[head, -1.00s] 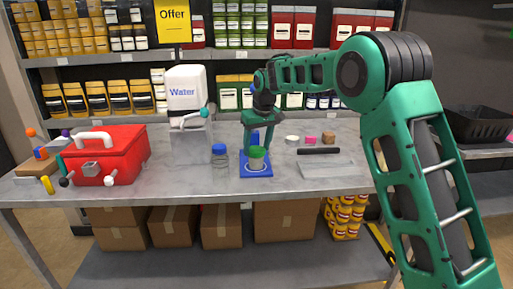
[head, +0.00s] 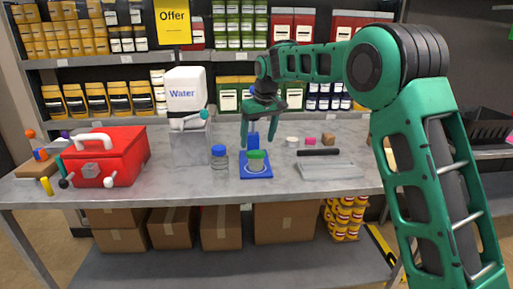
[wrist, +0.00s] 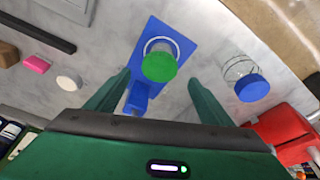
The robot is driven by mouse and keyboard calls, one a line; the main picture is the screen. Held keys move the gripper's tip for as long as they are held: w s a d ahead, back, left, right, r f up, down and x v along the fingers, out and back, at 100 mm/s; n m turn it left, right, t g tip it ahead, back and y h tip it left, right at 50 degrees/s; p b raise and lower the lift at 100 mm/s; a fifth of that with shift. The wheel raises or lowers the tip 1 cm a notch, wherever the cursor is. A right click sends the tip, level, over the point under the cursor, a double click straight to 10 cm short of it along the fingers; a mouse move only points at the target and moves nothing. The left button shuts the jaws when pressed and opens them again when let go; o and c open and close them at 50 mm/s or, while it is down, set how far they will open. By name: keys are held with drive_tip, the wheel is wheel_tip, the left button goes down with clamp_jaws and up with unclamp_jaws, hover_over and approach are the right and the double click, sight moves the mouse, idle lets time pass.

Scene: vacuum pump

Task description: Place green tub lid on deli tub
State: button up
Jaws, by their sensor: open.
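The green tub lid (head: 256,154) lies on top of the deli tub (head: 257,163) and looks level. The tub stands upright on a blue mat (head: 243,171). In the wrist view the green lid (wrist: 159,67) covers most of the tub, and a pale ring shows beyond it on the blue mat (wrist: 180,43). My gripper (head: 260,143) is open and empty above the lid, pointing down. Its fingers (wrist: 160,78) are spread wide, one on each side of the lid in the wrist view, apart from it. How tightly the lid sits cannot be told.
A blue-lidded clear jar (head: 220,163) stands left of the mat. A blue block (head: 253,141) is behind the tub. A grey tray (head: 331,170) and black bar (head: 318,152) lie to the right. A red cooler (head: 105,158) stands far left.

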drive_tip(key=v, duration=0.7)
drive_tip(key=shift+r, duration=0.25)
drive_tip(key=s+d+f+m+g+h, duration=0.1)
drive_tip(key=s+d+m, duration=0.2)
drive_tip(key=s+d, duration=0.8)
drive_tip(key=s+d+f+m, duration=0.1)
drive_tip(key=s+d+m, duration=0.2)
drive_tip(key=s+d, duration=0.9)
drive_tip(key=s+d+f+m, duration=0.1)
drive_tip(key=s+d+f, duration=0.2)
drive_tip(key=s, duration=0.6)
drive_tip(key=s+d+f+m+g, duration=0.1)
drive_tip(key=s+f, duration=0.4)
drive_tip(key=s, duration=0.5)
drive_tip(key=s+d+f+m, duration=0.3)
drive_tip(key=s+d+f, duration=0.1)
drive_tip(key=s, duration=0.5)
drive_tip(key=shift+s+d+f+g, duration=0.3)
drive_tip(key=shift+d+f+g, duration=0.1)
drive_tip(key=shift+d, duration=0.4)
